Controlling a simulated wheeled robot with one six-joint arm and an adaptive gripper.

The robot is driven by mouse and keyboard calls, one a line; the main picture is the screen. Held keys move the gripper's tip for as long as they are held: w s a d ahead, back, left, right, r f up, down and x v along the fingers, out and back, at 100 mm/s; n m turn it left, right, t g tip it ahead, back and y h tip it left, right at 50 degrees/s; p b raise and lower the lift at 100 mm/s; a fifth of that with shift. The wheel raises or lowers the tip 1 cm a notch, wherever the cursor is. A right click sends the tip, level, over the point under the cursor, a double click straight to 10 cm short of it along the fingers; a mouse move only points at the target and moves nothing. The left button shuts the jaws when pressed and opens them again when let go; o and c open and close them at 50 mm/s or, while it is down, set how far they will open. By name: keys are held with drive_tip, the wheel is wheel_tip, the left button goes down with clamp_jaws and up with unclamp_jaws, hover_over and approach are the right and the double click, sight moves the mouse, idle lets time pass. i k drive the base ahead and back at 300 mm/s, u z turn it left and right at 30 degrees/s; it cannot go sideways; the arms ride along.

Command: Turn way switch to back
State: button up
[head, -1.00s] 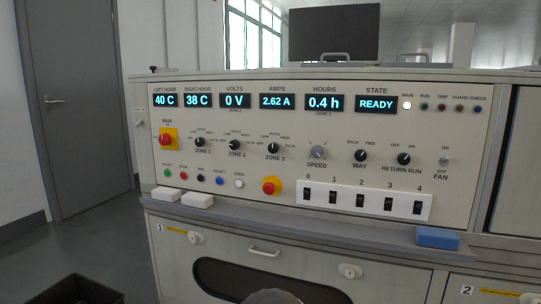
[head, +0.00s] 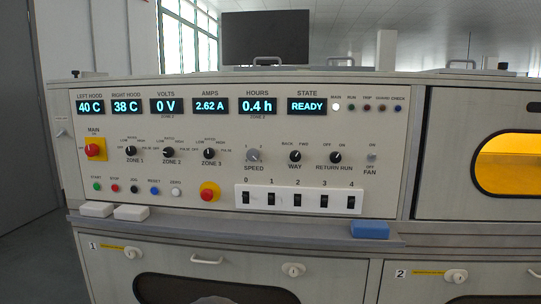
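The way switch (head: 295,156) is a small black rotary knob on the upright control panel, right of the grey speed knob (head: 254,156). BACK is printed at its upper left and FWD at its upper right. Its white pointer mark appears to lean up and right, toward FWD, but it is small. Nothing touches the knob. My gripper is not in view.
The return run knob (head: 336,157) is close on the right. Below is a white strip with several black rocker switches (head: 298,200). A ledge (head: 250,230) juts out under the panel, bearing a blue block (head: 370,230) and white blocks (head: 131,212).

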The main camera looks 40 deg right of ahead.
sight(295, 157)
drive_tip(key=z, duration=0.95)
drive_tip(key=k, duration=1.15)
drive_tip(key=u, duration=1.4)
drive_tip(key=i, duration=1.1)
drive_tip(key=z, duration=0.85)
drive_tip(key=i, duration=0.75)
drive_tip(key=z, duration=0.85)
